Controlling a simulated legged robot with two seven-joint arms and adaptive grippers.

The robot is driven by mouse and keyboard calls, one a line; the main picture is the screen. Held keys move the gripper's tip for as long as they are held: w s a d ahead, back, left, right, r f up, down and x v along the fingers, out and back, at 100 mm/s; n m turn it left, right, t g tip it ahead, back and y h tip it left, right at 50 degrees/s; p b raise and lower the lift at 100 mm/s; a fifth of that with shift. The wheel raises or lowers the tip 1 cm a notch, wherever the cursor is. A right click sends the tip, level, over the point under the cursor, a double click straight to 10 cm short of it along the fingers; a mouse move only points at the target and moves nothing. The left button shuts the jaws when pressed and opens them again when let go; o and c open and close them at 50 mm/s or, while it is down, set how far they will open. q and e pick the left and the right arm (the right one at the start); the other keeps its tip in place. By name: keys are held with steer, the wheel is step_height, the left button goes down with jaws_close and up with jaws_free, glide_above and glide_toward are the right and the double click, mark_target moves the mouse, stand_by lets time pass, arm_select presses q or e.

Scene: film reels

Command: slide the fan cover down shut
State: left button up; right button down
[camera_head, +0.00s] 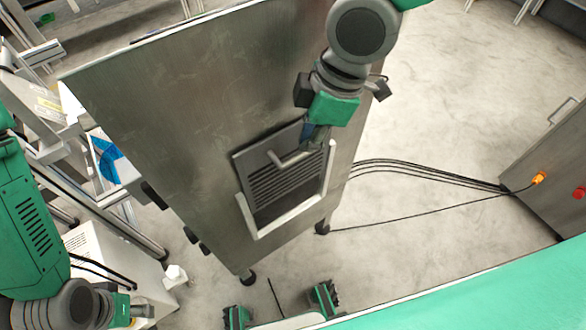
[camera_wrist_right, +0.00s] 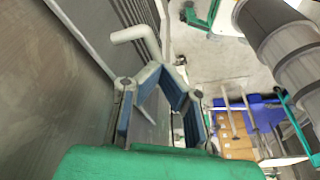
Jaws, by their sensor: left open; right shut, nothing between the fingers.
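The fan cover (camera_head: 252,158) is a dark grey panel with a bar handle (camera_head: 285,160) on the metal cabinet's front. It sits in a pale U-shaped frame (camera_head: 285,222), and its upper edge sticks up above the frame's sides. Dark slats show below the handle. My right gripper (camera_head: 308,136) is at the cover's upper right, by the handle's right end. In the right wrist view, the gripper (camera_wrist_right: 162,72) is shut and empty, with the handle (camera_wrist_right: 138,34) just beyond its fingertips; contact is unclear. My left gripper (camera_head: 143,312) is open and empty at the lower left, far from the cover.
The tall metal cabinet (camera_head: 200,100) stands on feet on the concrete floor. Black cables (camera_head: 425,172) run from it to another metal unit (camera_head: 555,165) at the right. A white box (camera_head: 105,260) and racks stand at the left. Floor right of the cabinet is mostly clear.

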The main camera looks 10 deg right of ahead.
mark_target(306, 153)
steer(key=shift+f, duration=0.3)
steer(key=shift+a, duration=0.7)
steer(key=shift+f, duration=0.15)
steer(key=shift+d+f+b, duration=0.3)
steer(key=shift+f+b, duration=0.15)
steer(key=shift+f, duration=0.2)
steer(key=shift+d+f+b, duration=0.25)
steer(key=shift+f+b, duration=0.2)
steer(key=shift+f, duration=0.2)
arm_select(q)
steer(key=shift+f+b, duration=3.85)
steer(key=shift+f, duration=1.05)
arm_select(e)
steer(key=shift+f, duration=6.6)
arm_select(q)
step_height(306, 153, up, 9)
steer(key=p, duration=0.9)
steer(key=shift+a+r, duration=0.15)
steer(key=shift+a, duration=0.15)
arm_select(e)
step_height(306, 153, up, 9)
steer(key=shift+s+d, duration=0.15)
steer(key=shift+d, duration=0.2)
